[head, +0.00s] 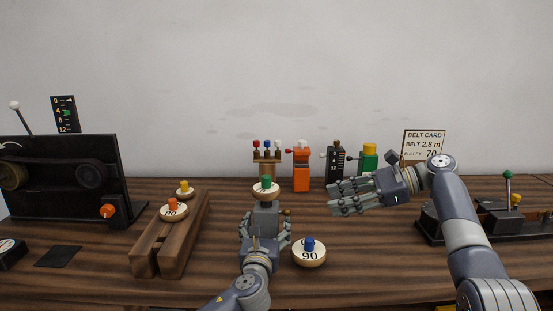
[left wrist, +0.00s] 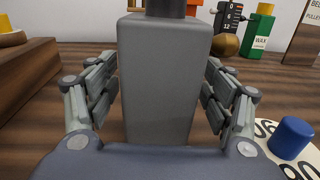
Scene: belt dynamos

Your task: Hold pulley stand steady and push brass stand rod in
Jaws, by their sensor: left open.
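The pulley stand is a grey block (head: 265,217) with a cream pulley (head: 266,194) and green knob on top. It also fills the middle of the left wrist view (left wrist: 160,80). My left gripper (head: 265,232) is open around the block, a finger on each side, with narrow gaps in the left wrist view. The brass rod's round end (head: 287,212) shows at the block's right; it also shows as a brass ball (left wrist: 226,45) in the left wrist view. The rest of the rod is hidden. My right gripper (head: 332,197) is empty, right of the stand, fingers apart and pointing left.
A pulley marked 90 (head: 309,256) lies close at the stand's right. A wooden block (head: 150,258) with pulleys is at the left. An orange bottle (head: 302,172), a green bottle (head: 368,163) and the belt card (head: 424,143) stand behind. A dark device (head: 430,225) is at the right.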

